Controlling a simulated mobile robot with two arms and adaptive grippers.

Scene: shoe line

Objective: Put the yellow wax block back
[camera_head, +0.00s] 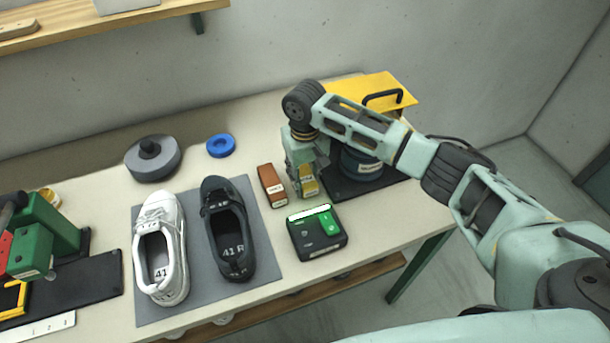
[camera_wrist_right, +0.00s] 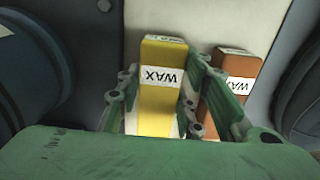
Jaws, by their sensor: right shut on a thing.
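The yellow wax block (camera_head: 310,187) stands on the table beside a brown wax block (camera_head: 271,186), to its right in the head view. My right gripper (camera_head: 307,178) comes down over the yellow block from above and is shut on it. In the right wrist view the yellow block (camera_wrist_right: 162,90) sits between the green fingers of the right gripper (camera_wrist_right: 160,108), its WAX label showing. The brown block (camera_wrist_right: 230,80) is just outside the right-hand finger there. I cannot tell whether the yellow block touches the table. My left gripper is not in view.
A black and green device (camera_head: 317,232) lies just in front of the blocks. A grey mat (camera_head: 190,292) holds a white shoe (camera_head: 160,250) and a black shoe (camera_head: 228,230).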

